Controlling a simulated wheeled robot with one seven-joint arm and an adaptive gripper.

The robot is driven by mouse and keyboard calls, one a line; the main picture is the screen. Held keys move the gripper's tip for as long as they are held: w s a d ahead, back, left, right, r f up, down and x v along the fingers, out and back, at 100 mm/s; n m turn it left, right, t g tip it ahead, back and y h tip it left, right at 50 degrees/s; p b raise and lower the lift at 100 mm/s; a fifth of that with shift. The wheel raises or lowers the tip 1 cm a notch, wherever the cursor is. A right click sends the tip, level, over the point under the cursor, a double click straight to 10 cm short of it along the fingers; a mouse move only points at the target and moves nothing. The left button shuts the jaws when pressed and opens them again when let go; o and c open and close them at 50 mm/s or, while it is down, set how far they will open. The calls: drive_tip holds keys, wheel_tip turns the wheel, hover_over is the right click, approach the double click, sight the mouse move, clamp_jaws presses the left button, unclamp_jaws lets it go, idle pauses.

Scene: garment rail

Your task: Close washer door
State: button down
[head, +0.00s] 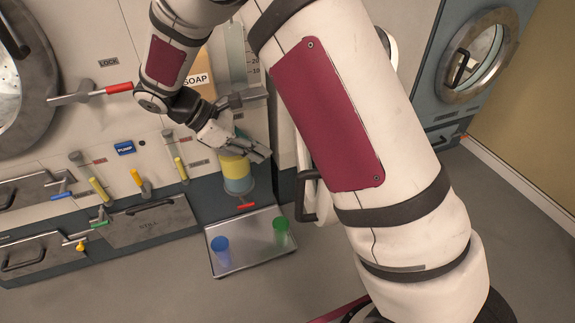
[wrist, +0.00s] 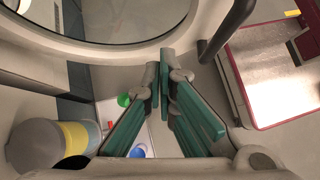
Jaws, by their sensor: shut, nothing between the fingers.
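The washer door (head: 305,155) stands open, seen nearly edge-on beside the machine front and partly hidden behind my arm. Its dark handle (head: 304,196) sticks out to the left at its lower part. In the wrist view the door's pale rim and round dark glass (wrist: 100,15) fill the top, with the dark handle (wrist: 226,32) to the right of the fingers. My gripper (head: 264,152) is shut and empty, left of the door in the head view. In the wrist view its fingertips (wrist: 166,62) are just below the rim; I cannot tell if they touch it.
A metal tray (head: 245,260) with a blue cup (head: 221,250) and a green cup (head: 281,231) is on the floor below. A yellow and blue canister (head: 237,175) stands near my gripper. Levers and drawers line the left panel. Floor is open at the front left.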

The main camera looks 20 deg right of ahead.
drive_tip(key=d+r+b+x, duration=0.2)
drive_tip(key=b+x, duration=0.1)
drive_tip(key=x, duration=0.9)
drive_tip(key=shift+s+d+b, duration=0.25)
drive_tip(key=shift+s+b, duration=0.05)
drive_tip(key=shift+b, duration=0.05)
drive_tip(key=shift+f, duration=0.15)
